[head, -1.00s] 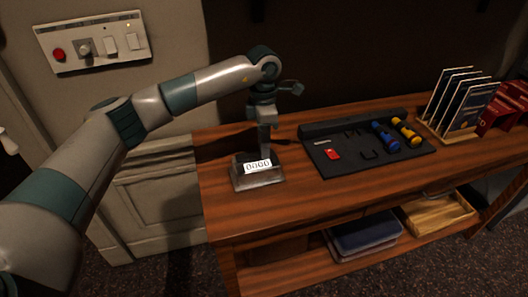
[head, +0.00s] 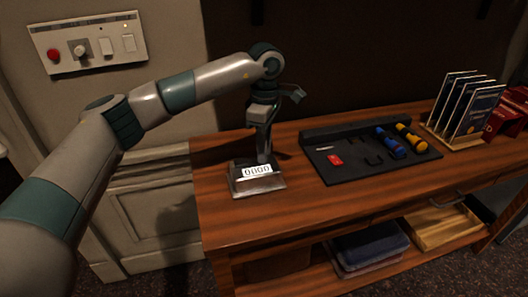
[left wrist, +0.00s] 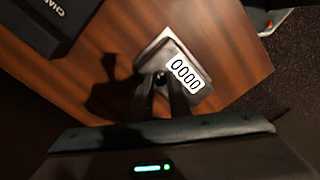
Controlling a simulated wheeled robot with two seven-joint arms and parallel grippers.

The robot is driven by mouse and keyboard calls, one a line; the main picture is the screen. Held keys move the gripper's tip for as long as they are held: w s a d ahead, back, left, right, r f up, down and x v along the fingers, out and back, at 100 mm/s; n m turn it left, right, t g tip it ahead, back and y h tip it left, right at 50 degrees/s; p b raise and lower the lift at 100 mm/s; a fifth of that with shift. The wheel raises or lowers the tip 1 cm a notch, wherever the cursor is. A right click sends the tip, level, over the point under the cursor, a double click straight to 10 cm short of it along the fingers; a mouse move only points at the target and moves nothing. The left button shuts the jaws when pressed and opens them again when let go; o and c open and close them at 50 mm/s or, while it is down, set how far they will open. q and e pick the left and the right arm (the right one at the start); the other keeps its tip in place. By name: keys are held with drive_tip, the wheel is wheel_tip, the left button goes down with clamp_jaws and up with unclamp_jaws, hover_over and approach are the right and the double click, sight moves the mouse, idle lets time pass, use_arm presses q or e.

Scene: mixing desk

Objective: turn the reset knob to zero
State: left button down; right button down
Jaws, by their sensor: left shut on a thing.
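A small grey counter box (head: 243,186) with a sloped front stands on the left part of the wooden desk. My left gripper (head: 264,158) points down behind the display, at the top of the box. In the left wrist view its fingers (left wrist: 161,86) are closed around the small dark reset knob (left wrist: 160,76) at the side of the box. The fingers hide most of the knob. My right gripper is not in view.
A black tool tray (head: 345,172) with a red piece and blue and yellow tools lies right of the box. Upright panels in a wooden rack (head: 462,140) stand farther right. A wall switch panel (head: 90,65) is at upper left.

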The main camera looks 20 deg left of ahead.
use_arm(q)
drive_tip(key=shift+r, duration=0.1)
